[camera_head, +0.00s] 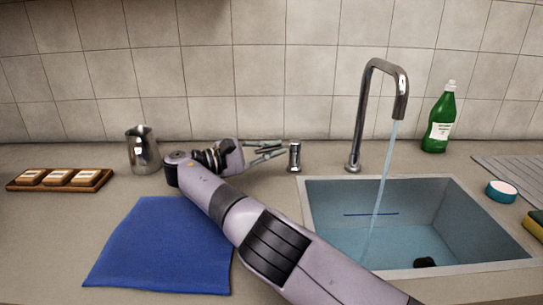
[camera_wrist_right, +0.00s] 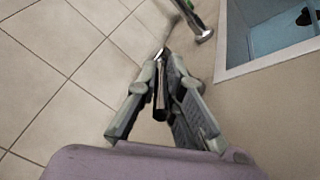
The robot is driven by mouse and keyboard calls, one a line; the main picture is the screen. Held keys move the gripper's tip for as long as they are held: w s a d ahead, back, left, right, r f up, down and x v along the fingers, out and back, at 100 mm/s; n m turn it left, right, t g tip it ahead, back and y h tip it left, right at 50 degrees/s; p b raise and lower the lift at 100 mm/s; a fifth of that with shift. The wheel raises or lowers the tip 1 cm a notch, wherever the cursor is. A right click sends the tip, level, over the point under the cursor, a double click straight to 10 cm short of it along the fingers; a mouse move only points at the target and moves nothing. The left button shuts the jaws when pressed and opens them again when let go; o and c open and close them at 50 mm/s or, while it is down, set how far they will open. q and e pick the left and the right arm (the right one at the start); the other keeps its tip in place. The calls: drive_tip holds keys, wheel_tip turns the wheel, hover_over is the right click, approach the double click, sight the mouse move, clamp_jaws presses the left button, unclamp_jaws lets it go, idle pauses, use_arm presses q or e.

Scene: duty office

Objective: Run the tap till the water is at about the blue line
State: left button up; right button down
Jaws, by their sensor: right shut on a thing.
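The chrome tap (camera_head: 380,85) stands behind the sink (camera_head: 309,200), and a stream of water (camera_head: 385,170) runs from its spout into the basin. A short blue line (camera_head: 371,214) marks the sink's back wall. Light blue water (camera_head: 340,245) covers the bottom, its surface seemingly below the line; the exact gap is hard to judge. A chrome tap handle (camera_head: 294,158) stands left of the tap. My right gripper (camera_head: 280,151) reaches it from the left. In the wrist view my right gripper (camera_wrist_right: 163,85) is shut on a chrome part, apparently the handle's lever. My left gripper is out of view.
A dark object (camera_head: 425,262) lies in the sink. A green bottle (camera_head: 440,120), blue-rimmed round tub (camera_head: 501,191) and yellow sponge (camera_head: 535,222) are on the right. A steel jug (camera_head: 142,150), wooden tray (camera_head: 92,180) and blue cloth (camera_head: 160,250) are on the left.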

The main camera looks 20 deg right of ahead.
drive_tip(key=shift+f, duration=0.1)
drive_tip(key=c, duration=1.7)
unclamp_jaws()
drive_tip(key=shift+s, duration=0.1)
drive_tip(key=shift+o, duration=0.9)
drive_tip(key=r, duration=0.7)
drive_tip(key=shift+w+d, duration=0.1)
drive_tip(key=shift+w, duration=0.25)
drive_tip(key=r, duration=0.2)
drive_tip(key=s+r, duration=0.1)
drive_tip(key=shift+a+r, duration=0.2)
drive_tip(key=shift+a, duration=0.05)
drive_tip(key=shift+c, duration=0.8)
drive_tip(key=shift+w+d+f, duration=0.1)
drive_tip(key=shift+w+d, duration=0.05)
drive_tip(key=shift+w, duration=0.05)
